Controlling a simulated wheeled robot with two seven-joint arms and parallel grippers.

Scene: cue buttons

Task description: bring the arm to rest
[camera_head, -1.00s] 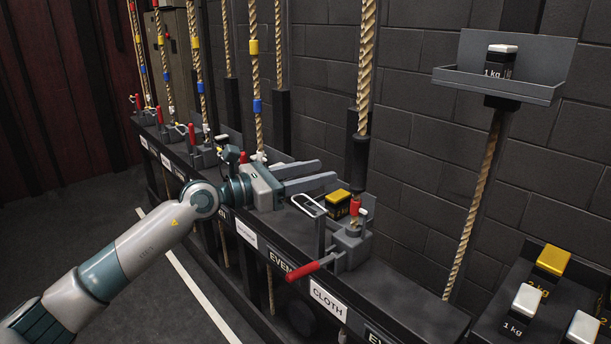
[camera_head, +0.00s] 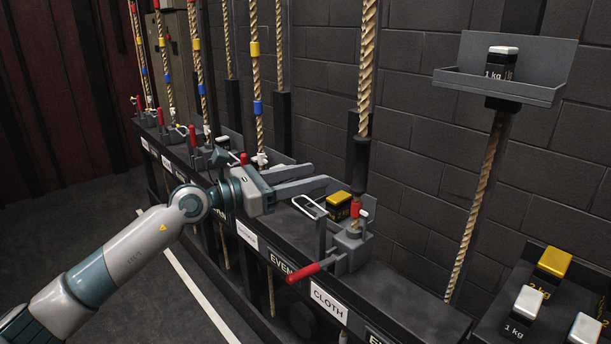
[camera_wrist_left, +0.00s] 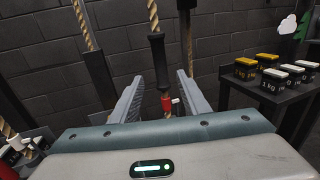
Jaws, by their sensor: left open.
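My left gripper (camera_head: 308,178) reaches in from the left over the long dark rail. Its two grey fingers are open and apart, with nothing held between them. In the left wrist view the fingers (camera_wrist_left: 158,98) stand on either side of a rope with a black sleeve (camera_wrist_left: 158,62) and a red part (camera_wrist_left: 167,103); the rope looks beyond the tips. In the head view, that rope lock (camera_head: 349,243) with its red lever stands to the right of the fingers. My right gripper is not in view.
The rail (camera_head: 395,300) carries several rope locks and labels, one reading CLOTH (camera_head: 328,301). A yellow-topped weight (camera_head: 339,204) sits by the near lock. A tray (camera_head: 500,86) holds a 1 kg weight (camera_head: 500,63). Several weights stand at the lower right. Floor is clear at the left.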

